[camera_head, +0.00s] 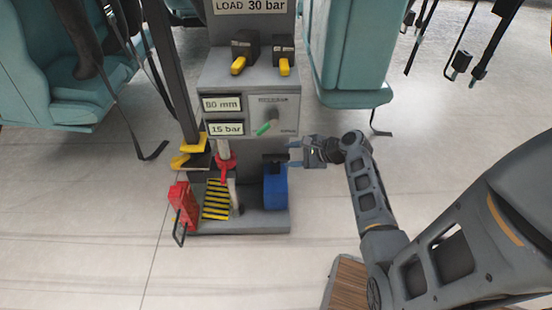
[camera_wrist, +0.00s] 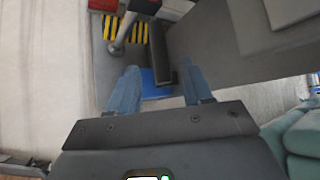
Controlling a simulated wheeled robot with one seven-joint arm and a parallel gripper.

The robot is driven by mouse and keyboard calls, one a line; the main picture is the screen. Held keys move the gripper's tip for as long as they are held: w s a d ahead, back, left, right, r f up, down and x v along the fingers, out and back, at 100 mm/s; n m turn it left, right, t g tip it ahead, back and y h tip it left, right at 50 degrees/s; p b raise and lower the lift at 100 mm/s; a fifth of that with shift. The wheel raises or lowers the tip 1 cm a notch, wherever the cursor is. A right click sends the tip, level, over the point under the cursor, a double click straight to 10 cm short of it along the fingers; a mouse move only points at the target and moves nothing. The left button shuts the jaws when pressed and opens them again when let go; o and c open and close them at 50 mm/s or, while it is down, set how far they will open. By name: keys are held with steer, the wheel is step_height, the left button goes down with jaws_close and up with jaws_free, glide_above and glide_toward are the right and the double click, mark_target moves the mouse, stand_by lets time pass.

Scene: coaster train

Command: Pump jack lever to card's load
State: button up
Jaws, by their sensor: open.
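The grey stand (camera_head: 246,80) has a card (camera_head: 250,6) reading "LOAD 30 bar". Its displays read "80 mm" (camera_head: 221,104) and "15 bar" (camera_head: 226,128). A blue pump body (camera_head: 275,188) stands on the base, with a dark lever-like bar (camera_head: 274,160) at its top. The bar also shows in the wrist view (camera_wrist: 158,55), above the blue body (camera_wrist: 156,86). My gripper (camera_head: 293,154) is open, just right of the bar in the head view. In the wrist view its fingers (camera_wrist: 159,70) straddle the bar's near end; contact is unclear.
A red block (camera_head: 183,207), a red-collared rod (camera_head: 226,162) and a yellow-black striped plate (camera_head: 216,199) stand left. Teal seats (camera_head: 350,55) flank the stand. Floor in front is clear.

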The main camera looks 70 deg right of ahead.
mark_target(280, 158)
steer(key=b+x, duration=0.2)
steer(key=x, duration=0.5)
steer(key=shift+w+f, duration=0.15)
steer(key=shift+c, duration=0.3)
jaws_close()
steer(key=shift+a+b, duration=0.1)
steer(key=shift+b, duration=0.2)
